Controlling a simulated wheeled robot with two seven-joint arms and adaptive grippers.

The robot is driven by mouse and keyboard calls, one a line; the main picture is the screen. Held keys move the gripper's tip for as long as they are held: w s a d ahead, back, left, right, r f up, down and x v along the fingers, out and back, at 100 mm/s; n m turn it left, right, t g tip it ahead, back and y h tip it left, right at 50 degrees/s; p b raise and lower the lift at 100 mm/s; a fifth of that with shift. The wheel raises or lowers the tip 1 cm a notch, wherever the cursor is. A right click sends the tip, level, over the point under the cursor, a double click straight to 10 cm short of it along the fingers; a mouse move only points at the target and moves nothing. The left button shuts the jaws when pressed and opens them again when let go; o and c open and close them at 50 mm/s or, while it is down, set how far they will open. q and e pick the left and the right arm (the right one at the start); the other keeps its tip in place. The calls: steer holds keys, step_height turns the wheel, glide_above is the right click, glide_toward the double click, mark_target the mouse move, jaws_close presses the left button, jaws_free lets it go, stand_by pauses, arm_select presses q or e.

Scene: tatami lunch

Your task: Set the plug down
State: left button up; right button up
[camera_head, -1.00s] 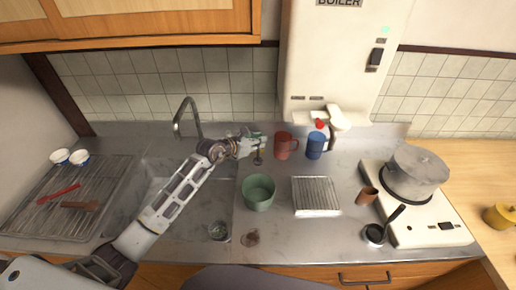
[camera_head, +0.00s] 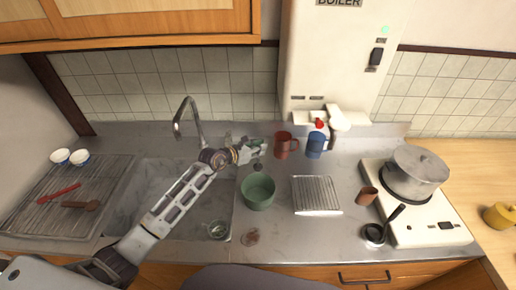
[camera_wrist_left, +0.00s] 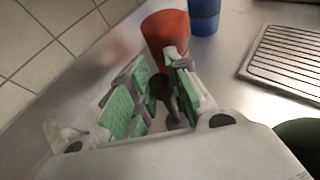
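My left gripper (camera_head: 256,150) is low over the counter behind the green bowl. The plug is a small dark piece (camera_head: 258,166) just below its fingertips. In the left wrist view the plug (camera_wrist_left: 161,88) sits between the green-padded fingers (camera_wrist_left: 158,72), with a dark stem or handle. The fingers are drawn in close around it and appear to hold it. Whether its underside touches the counter cannot be told. My right gripper is not in view.
A red mug (camera_head: 282,147) and a blue mug (camera_head: 315,146) stand close right of the gripper. The green bowl (camera_head: 258,192) is in front, a ribbed rack (camera_head: 316,194) to the right. The sink (camera_head: 160,190) lies under my left arm.

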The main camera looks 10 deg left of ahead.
arm_select(q)
steer(key=o, duration=0.4)
steer(key=shift+c, duration=0.2)
steer(key=shift+r, duration=0.1)
steer(key=shift+s, duration=0.1)
steer(key=b+v, duration=0.1)
steer(key=v, duration=1.1)
stand_by(0.6)
